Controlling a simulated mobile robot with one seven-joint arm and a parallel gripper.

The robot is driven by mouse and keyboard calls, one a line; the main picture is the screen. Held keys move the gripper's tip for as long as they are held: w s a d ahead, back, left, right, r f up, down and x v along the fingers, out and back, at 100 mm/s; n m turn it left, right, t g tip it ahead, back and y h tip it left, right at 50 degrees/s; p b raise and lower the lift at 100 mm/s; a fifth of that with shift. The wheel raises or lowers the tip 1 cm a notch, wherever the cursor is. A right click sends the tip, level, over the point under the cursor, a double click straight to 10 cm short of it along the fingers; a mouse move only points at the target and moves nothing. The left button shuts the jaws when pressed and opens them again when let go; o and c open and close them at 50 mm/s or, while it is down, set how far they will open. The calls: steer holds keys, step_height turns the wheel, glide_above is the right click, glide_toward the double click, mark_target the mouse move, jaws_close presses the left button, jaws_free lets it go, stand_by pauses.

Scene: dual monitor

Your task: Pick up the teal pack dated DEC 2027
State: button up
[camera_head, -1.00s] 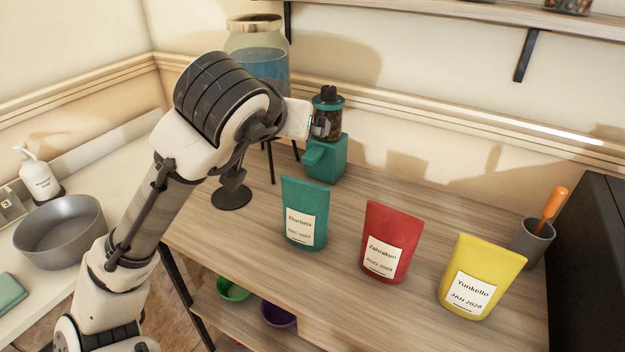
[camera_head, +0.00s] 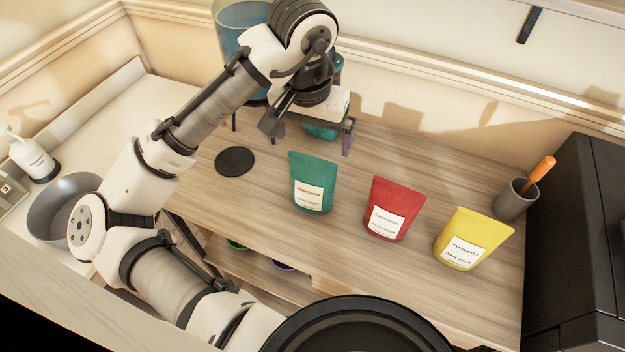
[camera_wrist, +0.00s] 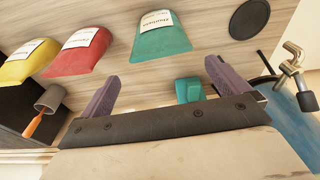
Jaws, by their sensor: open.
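The teal pack (camera_head: 313,183) stands upright on the wooden counter, left of the red and yellow packs, with a white label whose date is too small to read now. My gripper (camera_head: 312,140) is open and empty, above and behind the teal pack, apart from it. In the wrist view the teal pack (camera_wrist: 161,42) lies beyond the gap between the two purple fingers (camera_wrist: 168,82), near the top of the picture. The teal grinder (camera_head: 320,131) is mostly hidden behind my gripper; part of it shows between the fingers in the wrist view (camera_wrist: 189,90).
The red pack (camera_head: 393,208) and yellow pack (camera_head: 472,239) stand to the right. A grey cup (camera_head: 514,202) with an orange-handled tool is at the back right, beside a black appliance (camera_head: 580,235). A glass dispenser (camera_head: 235,50) stands behind my arm. Counter in front of the packs is clear.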

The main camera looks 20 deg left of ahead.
mark_target(312, 170)
steer(key=f, duration=0.5)
steer(key=shift+w+f, duration=0.1)
steer(key=shift+w, duration=0.25)
steer(key=f+p, duration=0.1)
steer(key=f, duration=0.3)
steer(key=shift+s+f, duration=0.2)
steer(key=shift+w+f, duration=0.1)
steer(key=shift+f, duration=0.45)
steer(key=c, duration=1)
steer(key=shift+r, duration=0.1)
